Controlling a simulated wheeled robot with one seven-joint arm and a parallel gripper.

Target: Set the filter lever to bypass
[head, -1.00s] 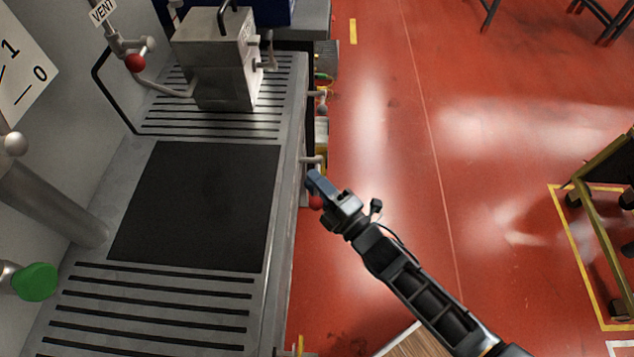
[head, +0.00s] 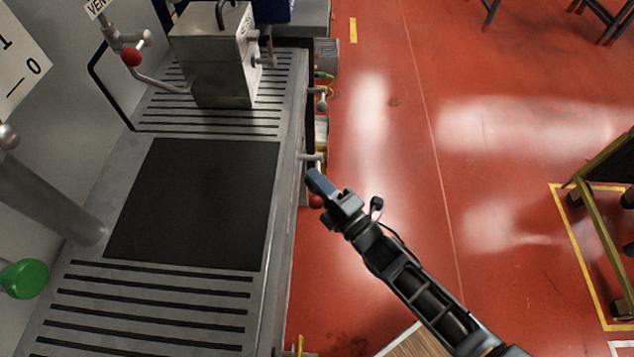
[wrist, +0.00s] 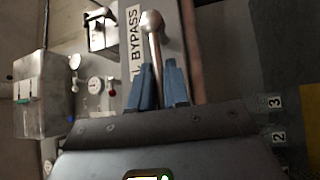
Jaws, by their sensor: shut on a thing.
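In the wrist view a metal lever with a round knob (wrist: 151,21) stands between the two blue fingers of my gripper (wrist: 160,82). The fingers are shut on its shaft, and the knob sticks out past the fingertips. A white label reading BYPASS (wrist: 134,45) runs alongside the lever, just left of it. The lever's pivot is hidden. In the head view my gripper (head: 312,178) is low beside the right edge of the steel bench. The held lever cannot be made out clearly there.
A red ball knob (head: 317,201) shows just below my fingers. Other small fittings (head: 320,100) line the bench's side. The steel bench (head: 285,215) carries a black mat and a metal box (head: 225,70). Open red floor (head: 400,120) lies to the right.

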